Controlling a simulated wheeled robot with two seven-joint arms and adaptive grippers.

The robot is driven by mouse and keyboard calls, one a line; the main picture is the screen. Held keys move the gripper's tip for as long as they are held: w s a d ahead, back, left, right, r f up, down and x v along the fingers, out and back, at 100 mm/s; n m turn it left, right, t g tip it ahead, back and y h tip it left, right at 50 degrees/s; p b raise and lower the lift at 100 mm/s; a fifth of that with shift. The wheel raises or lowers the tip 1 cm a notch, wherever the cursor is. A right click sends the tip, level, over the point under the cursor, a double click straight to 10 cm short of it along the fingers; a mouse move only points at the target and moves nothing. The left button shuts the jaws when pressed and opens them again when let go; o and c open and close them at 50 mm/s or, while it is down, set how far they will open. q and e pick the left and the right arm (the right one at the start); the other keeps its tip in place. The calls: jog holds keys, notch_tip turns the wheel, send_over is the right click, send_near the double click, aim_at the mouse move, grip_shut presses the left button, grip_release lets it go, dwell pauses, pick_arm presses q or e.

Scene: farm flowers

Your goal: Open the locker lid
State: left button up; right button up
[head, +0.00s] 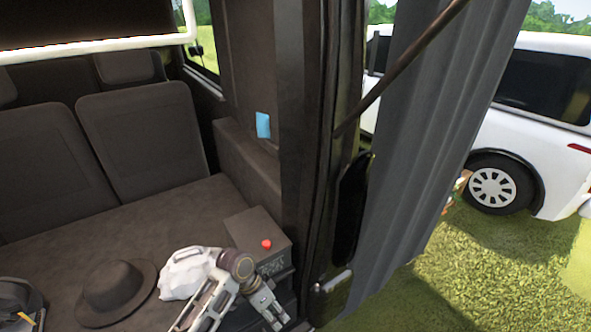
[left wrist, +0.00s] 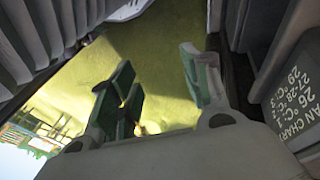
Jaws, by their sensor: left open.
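The locker (head: 272,262) is a dark box with white lettering on its front, at the right end of the vehicle's bed. Its lid (head: 246,230) lies flat and shut, with a red knob (head: 266,243) near its front edge. My left gripper (head: 276,318) is just in front of the locker, below the lid's level, pointing down. In the left wrist view my left gripper (left wrist: 158,92) has its green-padded fingers apart with nothing between them. The lettered locker face (left wrist: 292,100) is at the right there, beside the fingers. My right gripper does not show.
A dark hat (head: 115,290) and a white bag (head: 185,272) lie on the bed, left of the locker. A door pillar (head: 310,130) and a grey curtain (head: 400,170) stand to the right. Grass and a white van (head: 545,120) are outside.

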pick_arm(q)
jog(key=s+a+r+n+t+y, duration=0.25)
jog(key=s+a+n, duration=0.2)
jog(key=a, duration=0.35)
jog(key=s+a+r+n+t+y, duration=0.25)
jog(key=s+a+n, duration=0.2)
jog(key=a, duration=0.35)
jog(key=s+f+m+g, duration=0.1)
jog(key=s+f, duration=0.2)
jog(key=f, duration=3)
jog(key=s+a+f, duration=0.2)
jog(key=s+f, duration=0.7)
jog(key=s, duration=0.2)
jog(key=s+a+f+g, duration=0.1)
jog(key=s+a+f, duration=0.1)
jog(key=s+f, duration=0.8)
jog(key=shift+s+g+h, duration=0.3)
jog(key=shift+s, duration=0.5)
